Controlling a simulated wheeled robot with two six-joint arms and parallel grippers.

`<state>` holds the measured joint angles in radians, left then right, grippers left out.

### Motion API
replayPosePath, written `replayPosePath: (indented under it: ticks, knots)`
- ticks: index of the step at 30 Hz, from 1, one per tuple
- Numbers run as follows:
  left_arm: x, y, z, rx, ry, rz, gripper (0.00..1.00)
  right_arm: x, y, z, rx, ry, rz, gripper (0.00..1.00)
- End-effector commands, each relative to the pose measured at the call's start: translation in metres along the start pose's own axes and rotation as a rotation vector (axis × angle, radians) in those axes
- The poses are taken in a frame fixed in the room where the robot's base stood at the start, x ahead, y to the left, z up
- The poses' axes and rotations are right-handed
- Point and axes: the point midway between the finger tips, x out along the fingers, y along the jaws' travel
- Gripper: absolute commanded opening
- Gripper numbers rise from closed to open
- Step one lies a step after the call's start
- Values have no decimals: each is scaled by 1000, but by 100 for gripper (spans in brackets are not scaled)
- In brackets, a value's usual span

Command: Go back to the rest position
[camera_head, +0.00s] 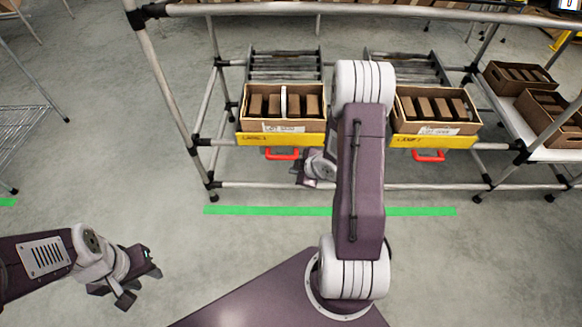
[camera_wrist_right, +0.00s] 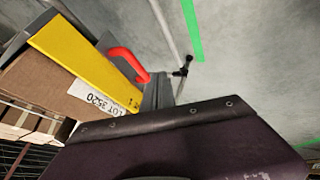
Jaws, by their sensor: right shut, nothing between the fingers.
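My left gripper (camera_head: 126,284) hangs over bare floor at the lower left, with its finger parts apart and nothing between them. My right arm rises across the middle of the head view and partly hides my right gripper (camera_head: 306,174). That gripper is shut and empty, low in front of the rack, just below and right of the left red handle (camera_head: 282,154). In the right wrist view, a grey finger part (camera_wrist_right: 158,92) shows beside a red handle (camera_wrist_right: 129,64), above my dark wrist housing. I cannot tell whether it touches the handle.
Two open cartons of brown packs, left (camera_head: 284,128) and right (camera_head: 438,129), sit tilted on the pipe rack behind yellow fronts. A labelled carton (camera_wrist_right: 84,92) is close in the right wrist view. More cartons (camera_head: 519,78) stand at right.

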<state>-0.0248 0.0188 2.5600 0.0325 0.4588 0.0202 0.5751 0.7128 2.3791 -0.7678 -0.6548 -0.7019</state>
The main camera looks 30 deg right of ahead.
Motion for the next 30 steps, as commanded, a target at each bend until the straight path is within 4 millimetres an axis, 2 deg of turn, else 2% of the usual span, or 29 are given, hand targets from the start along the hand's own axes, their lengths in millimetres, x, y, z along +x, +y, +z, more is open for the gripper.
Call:
replayPosePath:
  ticks: [17, 20, 23, 24, 25, 27, 30]
  knots:
    - [0, 0, 0, 0, 0, 0, 36, 0, -2, -3, -8, 4, -4, 0]
    - [0, 0, 0, 0, 0, 0, 36, -1, 3, -34, -78, 45, 3, 0]
    - [0, 0, 0, 0, 0, 0, 36, -14, 15, -94, -191, 120, 48, 0]
    - [0, 0, 0, 0, 0, 0, 36, -25, 18, -121, -223, 133, 70, 0]
    - [0, 0, 0, 0, 0, 0, 36, -34, 17, -136, -223, 128, 79, 0]
    - [0, 0, 0, 0, 0, 0, 36, -52, 11, -154, -154, 81, 80, 0]
    - [0, 0, 0, 0, 0, 0, 36, -80, -12, -155, 55, -27, 41, 0]
